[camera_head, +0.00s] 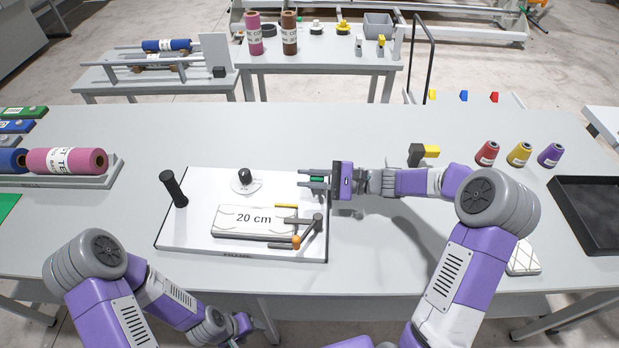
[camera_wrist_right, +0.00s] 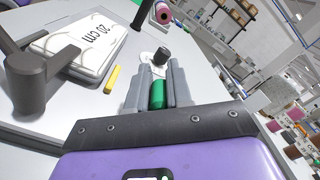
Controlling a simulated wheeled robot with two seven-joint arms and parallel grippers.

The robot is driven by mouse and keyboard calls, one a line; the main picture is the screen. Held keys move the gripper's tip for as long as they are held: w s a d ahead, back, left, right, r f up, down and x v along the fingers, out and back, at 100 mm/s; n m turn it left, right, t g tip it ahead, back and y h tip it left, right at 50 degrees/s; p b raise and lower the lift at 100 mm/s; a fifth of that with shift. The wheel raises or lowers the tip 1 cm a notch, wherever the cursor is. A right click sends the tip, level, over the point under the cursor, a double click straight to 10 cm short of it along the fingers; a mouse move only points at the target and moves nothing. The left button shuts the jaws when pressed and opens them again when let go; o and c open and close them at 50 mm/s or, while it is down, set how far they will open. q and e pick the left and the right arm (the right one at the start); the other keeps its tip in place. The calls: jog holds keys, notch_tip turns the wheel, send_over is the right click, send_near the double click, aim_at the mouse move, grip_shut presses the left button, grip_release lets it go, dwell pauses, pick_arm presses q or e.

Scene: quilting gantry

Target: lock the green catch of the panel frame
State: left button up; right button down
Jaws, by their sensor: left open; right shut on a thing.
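The panel frame (camera_head: 195,228) is a white board with a dark edge lying on the table. Its green catch (camera_head: 318,177) is at the board's far right corner, mostly hidden in the head view. My right gripper (camera_head: 312,179) is shut on the green catch; in the right wrist view the green part (camera_wrist_right: 157,95) sits between its two grey fingers. A white pad marked "20 cm" (camera_head: 240,219) lies on the board beside a grey lever clamp with an orange tip (camera_head: 296,241). My left gripper (camera_head: 240,327) is low at the table's front edge, open and away from the frame.
A black upright handle (camera_head: 173,187) and a black knob on a round disc (camera_head: 245,176) stand on the board. Cones of thread (camera_head: 519,154), a black tray (camera_head: 592,210) and a yellow-black block (camera_head: 424,153) are to the right. Pink roll (camera_head: 68,161) at left.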

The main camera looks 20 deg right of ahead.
jog(key=shift+s+a+f+n, duration=0.15)
jog(key=shift+s+n, duration=0.1)
jog(key=shift+n, duration=0.15)
jog(key=c, duration=1.1)
grip_release()
jog(key=shift+o, duration=0.2)
jog(key=p+v, duration=0.1)
jog(key=v, duration=0.5)
jog(key=shift+d, duration=0.3)
jog(key=shift+s+d, duration=0.25)
jog(key=shift+d, duration=0.2)
